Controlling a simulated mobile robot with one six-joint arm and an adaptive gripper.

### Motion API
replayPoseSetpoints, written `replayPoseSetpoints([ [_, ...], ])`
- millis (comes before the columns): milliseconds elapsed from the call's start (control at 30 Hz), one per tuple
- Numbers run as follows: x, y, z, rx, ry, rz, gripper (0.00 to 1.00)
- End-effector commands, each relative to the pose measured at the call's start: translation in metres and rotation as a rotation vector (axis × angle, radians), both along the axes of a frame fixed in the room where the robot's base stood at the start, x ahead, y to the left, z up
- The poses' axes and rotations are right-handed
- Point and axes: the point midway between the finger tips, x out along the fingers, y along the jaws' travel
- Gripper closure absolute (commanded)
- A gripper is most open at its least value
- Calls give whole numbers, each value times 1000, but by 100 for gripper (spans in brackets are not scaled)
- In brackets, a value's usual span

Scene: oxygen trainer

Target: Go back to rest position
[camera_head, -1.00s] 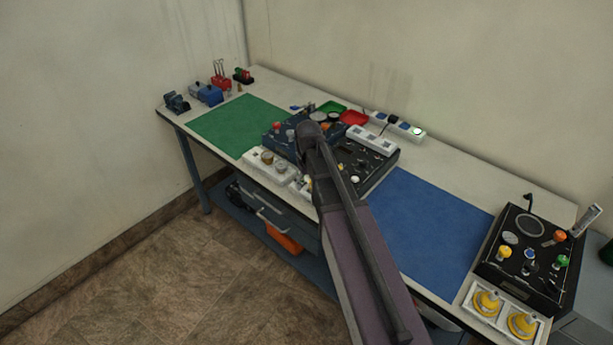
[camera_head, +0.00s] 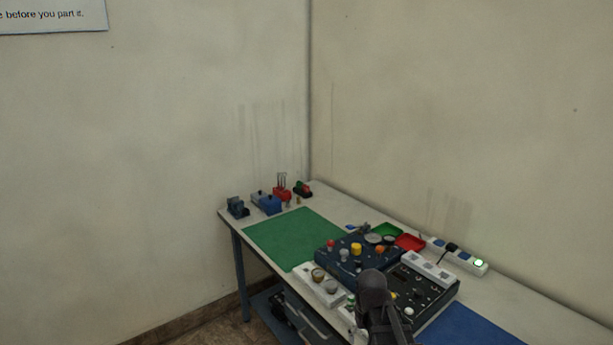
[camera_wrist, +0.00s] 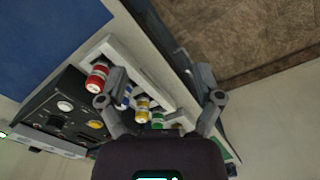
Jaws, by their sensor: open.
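My gripper (camera_wrist: 160,98) is open in the wrist view, its two fingers spread wide with nothing held between them. Past the fingers, and apart from them as far as I can tell, is a white rack (camera_wrist: 122,62) with red, blue, yellow and green capped pieces at the bench's front edge. In the head view my dark arm (camera_head: 378,300) rises from the bottom in front of the black trainer panel (camera_head: 436,292). The gripper's fingers are hidden or out of frame there.
The bench (camera_head: 510,303) holds a blue knobbed panel (camera_head: 330,258), a green mat (camera_head: 290,236), a blue mat (camera_head: 465,328), red tray (camera_head: 409,243) and power strip (camera_head: 466,259). Small blue and red holders stand at the far left. Open floor (camera_wrist: 255,35) lies beyond the front edge.

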Motion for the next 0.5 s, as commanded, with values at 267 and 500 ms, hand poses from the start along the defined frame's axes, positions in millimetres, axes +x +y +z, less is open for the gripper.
replayPoseSetpoints([
  [267, -52, 0, 0, 0, 0, -98, 16],
  [500, -51, 0, 0, 0, 0, -102, 16],
])
